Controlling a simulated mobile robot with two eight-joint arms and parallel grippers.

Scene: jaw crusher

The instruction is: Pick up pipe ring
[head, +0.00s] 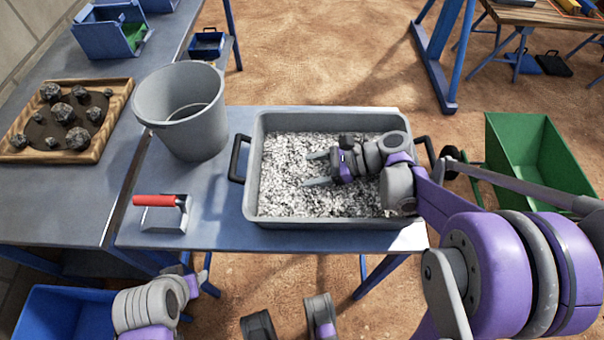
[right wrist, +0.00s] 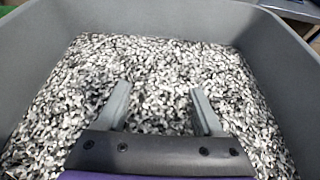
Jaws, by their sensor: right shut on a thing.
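I cannot make out a pipe ring in either view. My right gripper (head: 313,169) is low over the black and white gravel (head: 290,200) in the grey tray (head: 330,222), pointing left. In the right wrist view its two fingers (right wrist: 160,95) stand apart, tips at the gravel. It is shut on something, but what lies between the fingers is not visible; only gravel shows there.
The tray stands on a blue-grey table (head: 225,235) with a grey bucket (head: 190,140) and a red-handled trowel (head: 162,212). A wooden tray of dark rocks (head: 65,120) lies on the left table. A green wheelbarrow (head: 530,150) stands at right, a blue bin (head: 60,315) at lower left.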

